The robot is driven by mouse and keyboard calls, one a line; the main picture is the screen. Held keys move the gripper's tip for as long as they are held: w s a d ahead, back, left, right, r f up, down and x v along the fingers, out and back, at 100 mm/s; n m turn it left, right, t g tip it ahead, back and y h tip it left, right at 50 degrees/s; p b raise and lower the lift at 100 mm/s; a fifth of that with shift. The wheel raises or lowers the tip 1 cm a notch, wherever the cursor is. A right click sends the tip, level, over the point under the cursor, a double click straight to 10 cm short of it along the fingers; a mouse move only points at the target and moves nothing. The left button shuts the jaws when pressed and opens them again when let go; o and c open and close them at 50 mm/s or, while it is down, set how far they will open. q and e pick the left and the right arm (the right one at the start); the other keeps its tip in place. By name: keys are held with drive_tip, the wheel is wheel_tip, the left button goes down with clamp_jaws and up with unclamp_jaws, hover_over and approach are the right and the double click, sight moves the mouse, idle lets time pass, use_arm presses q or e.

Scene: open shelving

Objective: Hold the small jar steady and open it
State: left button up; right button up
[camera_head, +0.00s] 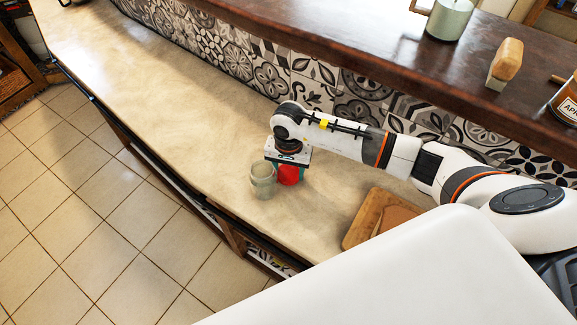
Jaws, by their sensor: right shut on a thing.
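A small pale grey-green jar (262,182) stands upright on the beige counter, just left of my right gripper. Its top looks rounded and pale; I cannot tell whether it has a lid. My right gripper (288,172) points down from the end of my white arm and is shut on a small red thing (289,176). Teal shows at the sides of the red thing. The red thing is right beside the pale jar; I cannot tell whether they touch. The gripper's wrist hides the top of the red thing. My left gripper is not in view.
The beige counter (150,80) is clear to the upper left. A wooden board (362,222) lies at the right under my arm. A dark raised ledge (400,55) behind holds a pale green container (449,18), a wooden-handled brush (507,60) and a labelled jar (567,103).

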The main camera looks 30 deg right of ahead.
sight(288, 172)
drive_tip(key=shift+f, duration=0.1)
drive_tip(key=shift+f, duration=0.1)
drive_tip(key=o, duration=1.1)
drive_tip(key=shift+r, duration=0.25)
wheel_tip(288, 172, up, 12)
drive_tip(key=b, duration=0.4)
drive_tip(key=shift+f, duration=0.1)
